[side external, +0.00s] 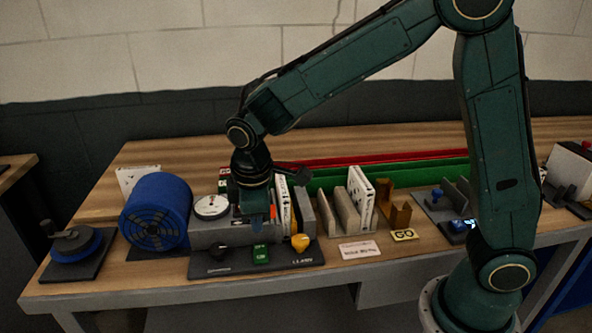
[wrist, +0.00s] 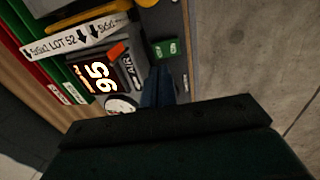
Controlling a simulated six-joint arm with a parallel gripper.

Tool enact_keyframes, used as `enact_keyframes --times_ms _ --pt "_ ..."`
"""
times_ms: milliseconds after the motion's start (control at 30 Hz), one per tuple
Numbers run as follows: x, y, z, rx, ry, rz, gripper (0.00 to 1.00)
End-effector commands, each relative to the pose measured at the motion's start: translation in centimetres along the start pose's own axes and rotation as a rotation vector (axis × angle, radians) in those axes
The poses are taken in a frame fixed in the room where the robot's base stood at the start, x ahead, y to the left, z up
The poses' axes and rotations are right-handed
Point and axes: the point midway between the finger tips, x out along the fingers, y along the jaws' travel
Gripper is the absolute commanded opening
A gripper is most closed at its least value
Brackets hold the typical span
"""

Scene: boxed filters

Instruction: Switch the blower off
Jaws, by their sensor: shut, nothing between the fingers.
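The blower (side external: 156,212) is a blue drum with a dark grille at the left of the bench. To its right is a grey test unit (side external: 205,238) on a dark base. A small green switch block (side external: 261,254) with pale lettering sits on the front of that base; its setting is too small to read. It also shows in the wrist view (wrist: 166,49). My gripper (side external: 258,222) points down above and behind the green block, apart from it. In the wrist view its blue fingers (wrist: 163,82) are together and empty, beside the lit number display (wrist: 97,78).
A black knob (side external: 218,253) and a yellow knob (side external: 300,243) flank the green block. A round white dial (side external: 211,206) is close to my gripper's left. Upright boards (side external: 331,212) and a white boxed filter (side external: 361,190) stand right. The bench's front edge is close.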

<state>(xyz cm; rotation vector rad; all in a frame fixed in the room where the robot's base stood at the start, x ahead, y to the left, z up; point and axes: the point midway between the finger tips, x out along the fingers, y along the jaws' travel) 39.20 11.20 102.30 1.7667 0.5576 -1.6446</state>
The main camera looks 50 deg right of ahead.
Motion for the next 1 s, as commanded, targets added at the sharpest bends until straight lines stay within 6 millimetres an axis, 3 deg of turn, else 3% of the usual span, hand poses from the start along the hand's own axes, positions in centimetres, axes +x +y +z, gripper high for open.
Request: enact_keyframes --times_ms 200,433,1000 --pt "3.4 0.0 0.1 0.0 -0.003 -0.001 0.0" --pt "5.6 0.0 0.0 -0.001 -0.001 -0.001 0.0" --pt "6.2 0.1 0.0 0.0 0.0 -0.006 0.0"
